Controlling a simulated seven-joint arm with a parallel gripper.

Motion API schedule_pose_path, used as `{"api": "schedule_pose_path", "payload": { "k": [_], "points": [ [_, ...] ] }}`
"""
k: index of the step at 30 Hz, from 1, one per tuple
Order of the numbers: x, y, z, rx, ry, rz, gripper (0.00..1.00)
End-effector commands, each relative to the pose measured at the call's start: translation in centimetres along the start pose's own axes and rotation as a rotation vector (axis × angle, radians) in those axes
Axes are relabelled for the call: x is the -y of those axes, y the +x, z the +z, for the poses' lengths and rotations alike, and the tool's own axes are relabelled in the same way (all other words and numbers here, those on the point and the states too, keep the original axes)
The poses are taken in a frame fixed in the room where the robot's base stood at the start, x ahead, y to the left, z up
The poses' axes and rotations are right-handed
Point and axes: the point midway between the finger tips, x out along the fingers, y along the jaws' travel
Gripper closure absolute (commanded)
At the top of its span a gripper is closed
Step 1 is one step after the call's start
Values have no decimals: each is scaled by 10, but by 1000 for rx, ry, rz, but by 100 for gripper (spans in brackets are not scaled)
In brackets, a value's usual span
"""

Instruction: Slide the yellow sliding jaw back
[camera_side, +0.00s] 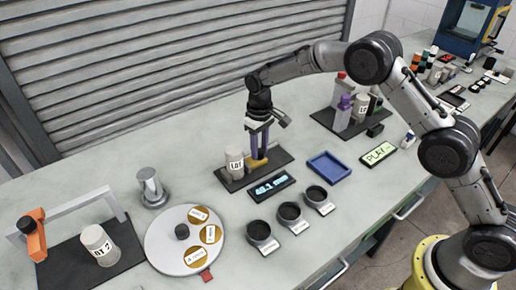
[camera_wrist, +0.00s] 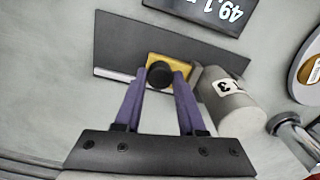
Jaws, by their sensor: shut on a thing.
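The yellow sliding jaw (camera_side: 257,163) sits on a dark base plate (camera_side: 274,156). In the wrist view the yellow jaw (camera_wrist: 182,63) carries a round black knob (camera_wrist: 160,75). My gripper (camera_side: 259,152) points down at it, and its purple fingers stand on both sides of the knob in the wrist view (camera_wrist: 161,78), shut on it. A labelled grey cylinder (camera_side: 235,165) stands beside the yellow jaw; the cylinder also shows in the wrist view (camera_wrist: 236,103). I cannot tell whether they touch. A display (camera_side: 270,187) in front of the plate reads about 49.1 mm.
Three dark round cups (camera_side: 289,213) stand in front of the display. A blue tray (camera_side: 328,167) lies to the right, a round turntable (camera_side: 163,240) to the left. A black plate with bottles (camera_side: 334,119) is at the back right. The table behind the jaw's plate is clear.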

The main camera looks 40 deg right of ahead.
Motion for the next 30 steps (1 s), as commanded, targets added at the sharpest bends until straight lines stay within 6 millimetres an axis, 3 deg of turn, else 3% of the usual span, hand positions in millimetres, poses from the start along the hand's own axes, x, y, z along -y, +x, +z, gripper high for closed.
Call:
{"api": "schedule_pose_path", "payload": {
  "k": [6, 14, 15, 19, 30],
  "points": [
    [-34, -2, 6, -2, 3, 1, 100],
    [-38, -2, 7, -3, 0, 4, 100],
    [-38, -2, 7, -2, 0, 5, 57],
    [-38, -2, 7, -2, 1, 4, 34],
    [-36, -6, 6, -3, 0, 2, 31]
  ]
}}
